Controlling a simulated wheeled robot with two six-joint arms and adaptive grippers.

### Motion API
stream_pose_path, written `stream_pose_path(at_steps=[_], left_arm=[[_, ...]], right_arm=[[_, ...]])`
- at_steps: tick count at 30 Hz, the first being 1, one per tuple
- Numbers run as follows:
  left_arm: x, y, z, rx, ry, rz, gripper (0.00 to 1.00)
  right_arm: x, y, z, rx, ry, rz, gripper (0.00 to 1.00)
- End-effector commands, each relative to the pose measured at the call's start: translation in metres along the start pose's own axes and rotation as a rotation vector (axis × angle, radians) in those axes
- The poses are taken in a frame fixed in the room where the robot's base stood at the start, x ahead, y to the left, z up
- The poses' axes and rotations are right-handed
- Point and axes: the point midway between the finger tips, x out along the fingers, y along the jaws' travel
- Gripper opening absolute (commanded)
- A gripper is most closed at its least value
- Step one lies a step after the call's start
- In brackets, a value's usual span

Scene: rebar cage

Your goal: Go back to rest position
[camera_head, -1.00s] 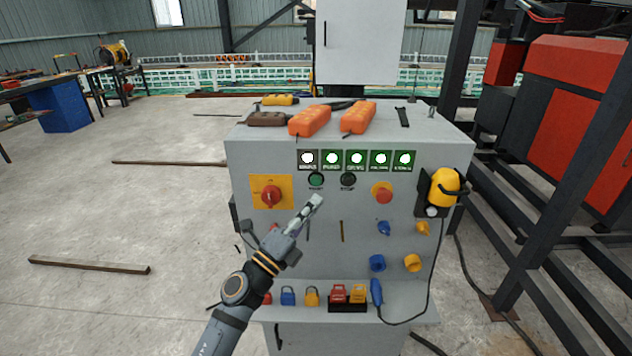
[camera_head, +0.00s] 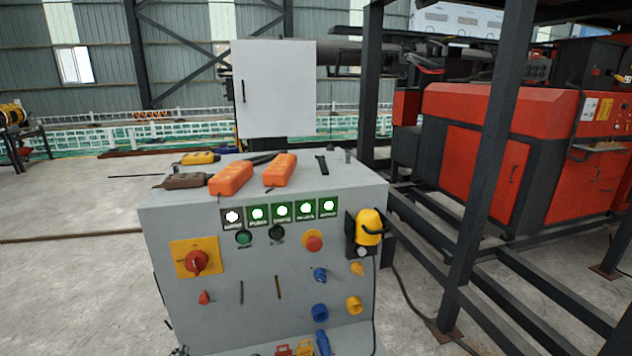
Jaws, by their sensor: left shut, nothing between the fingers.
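The grey control cabinet (camera_head: 260,240) stands in front of me. Only a small grey tip of my left gripper (camera_head: 180,350) shows at the bottom edge, at the lower left of the cabinet front. It is shut and empty, and appears clear of the panel controls. The rest of my left arm is out of the picture. My right gripper is not in view. The panel has a red rotary switch (camera_head: 196,262) on a yellow plate, a red stop button (camera_head: 313,241) and a row of lit green indicators (camera_head: 282,211).
Orange pendants (camera_head: 231,178) lie on the cabinet top. A yellow lamp-like device (camera_head: 369,227) with a hanging cable is on its right side. Dark steel posts (camera_head: 485,170) and a red machine (camera_head: 465,150) stand to the right. Open floor (camera_head: 70,280) lies to the left.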

Motion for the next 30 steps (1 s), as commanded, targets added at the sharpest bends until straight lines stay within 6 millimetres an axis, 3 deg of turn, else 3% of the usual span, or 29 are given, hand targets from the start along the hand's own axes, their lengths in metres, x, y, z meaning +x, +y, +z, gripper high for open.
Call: stream_pose_path(at_steps=[3, 6, 13, 14, 18, 23, 26, 30], left_arm=[[-0.025, 0.037, 0.05, -0.134, -0.219, 0.16, 0.0], [-0.051, 0.064, 0.079, -0.209, -0.371, 0.273, 0.0], [-0.12, 0.111, 0.124, -0.306, -0.67, 0.495, 0.0], [-0.123, 0.117, 0.13, -0.311, -0.697, 0.512, 0.0], [-0.087, 0.146, 0.165, -0.308, -0.714, 0.506, 0.0], [-0.056, 0.183, 0.214, -0.306, -0.742, 0.508, 0.0], [-0.04, 0.21, 0.254, -0.305, -0.762, 0.51, 0.0], [-0.029, 0.257, 0.334, -0.304, -0.804, 0.517, 0.0]], right_arm=[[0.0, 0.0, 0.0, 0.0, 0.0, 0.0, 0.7], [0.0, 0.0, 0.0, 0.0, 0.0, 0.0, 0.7], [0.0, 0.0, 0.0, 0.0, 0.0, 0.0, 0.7], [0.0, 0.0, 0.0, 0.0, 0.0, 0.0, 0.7], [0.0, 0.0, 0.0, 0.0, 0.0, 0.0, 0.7], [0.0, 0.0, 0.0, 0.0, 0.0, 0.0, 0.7], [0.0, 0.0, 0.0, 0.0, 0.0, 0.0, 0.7], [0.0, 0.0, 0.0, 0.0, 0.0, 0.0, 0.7]])
